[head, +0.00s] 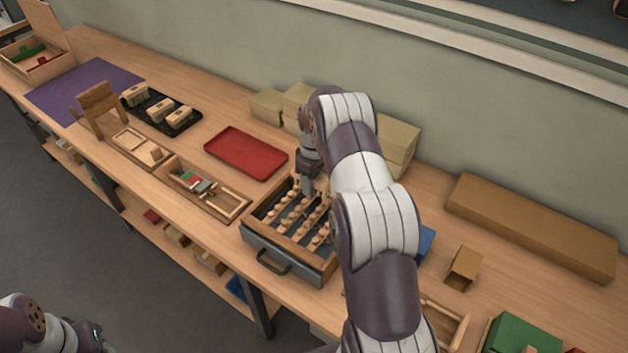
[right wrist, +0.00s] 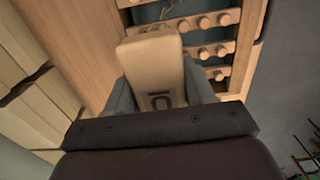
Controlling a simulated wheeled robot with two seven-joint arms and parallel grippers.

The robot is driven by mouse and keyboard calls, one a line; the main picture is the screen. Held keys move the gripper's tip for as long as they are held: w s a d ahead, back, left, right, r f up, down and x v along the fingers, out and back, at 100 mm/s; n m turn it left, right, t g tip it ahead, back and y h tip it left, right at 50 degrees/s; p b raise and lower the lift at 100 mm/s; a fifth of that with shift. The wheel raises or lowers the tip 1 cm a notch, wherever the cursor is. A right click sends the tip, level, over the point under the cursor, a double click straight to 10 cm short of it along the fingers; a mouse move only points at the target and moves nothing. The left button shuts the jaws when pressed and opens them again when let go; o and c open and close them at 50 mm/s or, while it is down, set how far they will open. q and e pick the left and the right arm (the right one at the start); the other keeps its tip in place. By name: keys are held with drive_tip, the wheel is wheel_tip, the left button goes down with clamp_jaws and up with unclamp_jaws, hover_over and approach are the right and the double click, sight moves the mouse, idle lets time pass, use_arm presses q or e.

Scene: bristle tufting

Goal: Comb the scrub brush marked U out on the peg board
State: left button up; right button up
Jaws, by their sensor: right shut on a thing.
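The peg board (head: 268,238) is a wooden-framed tray with rows of round pegs at the bench's front edge. Its pegs and frame also show in the right wrist view (right wrist: 250,25). My right gripper (head: 309,188) is low over the board's far part. In the right wrist view it is shut on a pale wooden scrub brush (right wrist: 152,58) with a dark mark on its face, seen at a slant and looking like a U. A few tan strands show by the pegs beyond the brush. Whether bristles touch pegs is hidden. My left gripper is out of view.
A red tray (head: 246,153) lies left of the board. A black rack (head: 160,112) holds other brush blocks further left. A long divided wooden tray (head: 205,188) sits along the front edge. Tan boxes (head: 268,106) stand behind my right arm.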

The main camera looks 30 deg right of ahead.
drive_tip(key=shift+o, duration=1.4)
drive_tip(key=shift+c, duration=1.4)
drive_tip(key=shift+r, duration=0.1)
drive_tip(key=s+a+r+p, duration=0.2)
drive_tip(key=s+a+p, duration=0.1)
drive_tip(key=a+p, duration=0.4)
wheel_tip(320, 180, down, 7)
drive_tip(key=b, duration=0.5)
drive_tip(key=shift+s+a+f, duration=0.1)
drive_tip(key=shift+a, duration=0.05)
